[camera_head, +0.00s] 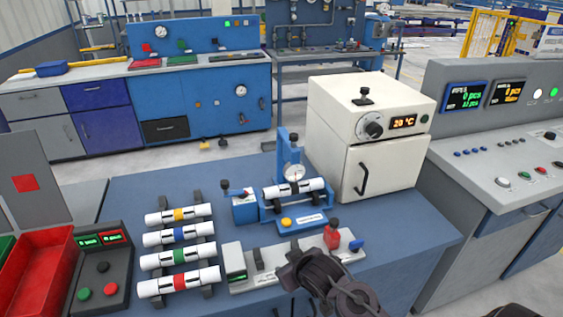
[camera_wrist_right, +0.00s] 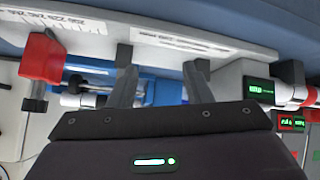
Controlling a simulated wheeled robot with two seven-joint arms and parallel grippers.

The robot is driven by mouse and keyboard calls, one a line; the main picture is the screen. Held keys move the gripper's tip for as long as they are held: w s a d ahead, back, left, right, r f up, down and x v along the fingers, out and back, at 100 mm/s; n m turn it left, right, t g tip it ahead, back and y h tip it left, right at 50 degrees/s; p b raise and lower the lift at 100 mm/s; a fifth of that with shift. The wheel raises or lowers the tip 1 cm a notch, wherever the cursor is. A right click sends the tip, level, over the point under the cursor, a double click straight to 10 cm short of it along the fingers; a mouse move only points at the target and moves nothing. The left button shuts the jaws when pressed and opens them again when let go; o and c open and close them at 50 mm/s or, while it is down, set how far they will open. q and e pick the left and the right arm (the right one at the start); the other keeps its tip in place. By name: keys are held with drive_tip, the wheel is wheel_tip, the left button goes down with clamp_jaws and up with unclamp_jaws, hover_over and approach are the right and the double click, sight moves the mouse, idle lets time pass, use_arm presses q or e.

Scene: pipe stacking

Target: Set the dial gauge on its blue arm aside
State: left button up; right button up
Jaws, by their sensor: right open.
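The dial gauge (camera_head: 293,171) has a round white face and hangs from an upright blue arm (camera_head: 283,142). Below it, a white pipe with a black band (camera_head: 293,188) lies across a blue fixture (camera_head: 265,212) on the blue table. The gauge looks to be over the pipe; I cannot tell whether its tip touches. My right gripper (camera_head: 300,272) is in front of the fixture, at the grey measuring rail. In the right wrist view its two fingers (camera_wrist_right: 161,82) are apart with nothing held between them. My left gripper is not in view.
The grey rail (camera_head: 265,255) with a red block (camera_head: 331,237) lies before the fixture. Several banded pipes (camera_head: 180,236) rest on a rack to the left. A cream oven (camera_head: 375,130) stands behind right. Clear tabletop lies right of the rail and behind the rack.

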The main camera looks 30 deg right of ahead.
drive_tip(key=w+d+r+t, duration=0.5)
drive_tip(key=w+d+r, duration=0.4)
drive_tip(key=w, duration=0.3)
drive_tip(key=t+y, duration=0.3)
drive_tip(key=t, duration=0.1)
approach(296, 138)
drive_tip(key=w, duration=0.4)
drive_tip(key=shift+w+a+r, duration=0.1)
drive_tip(key=shift+w+a, duration=0.1)
drive_tip(key=shift+w, duration=0.05)
drive_tip(key=w, duration=0.2)
drive_tip(key=w+p, duration=0.1)
drive_tip(key=w, duration=0.3)
drive_tip(key=shift+w+a+p, duration=0.35)
drive_tip(key=shift+w+p, duration=0.05)
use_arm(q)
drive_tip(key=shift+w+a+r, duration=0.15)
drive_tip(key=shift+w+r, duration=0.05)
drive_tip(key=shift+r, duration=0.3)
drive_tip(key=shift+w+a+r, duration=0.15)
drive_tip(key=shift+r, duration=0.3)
use_arm(e)
clamp_jaws()
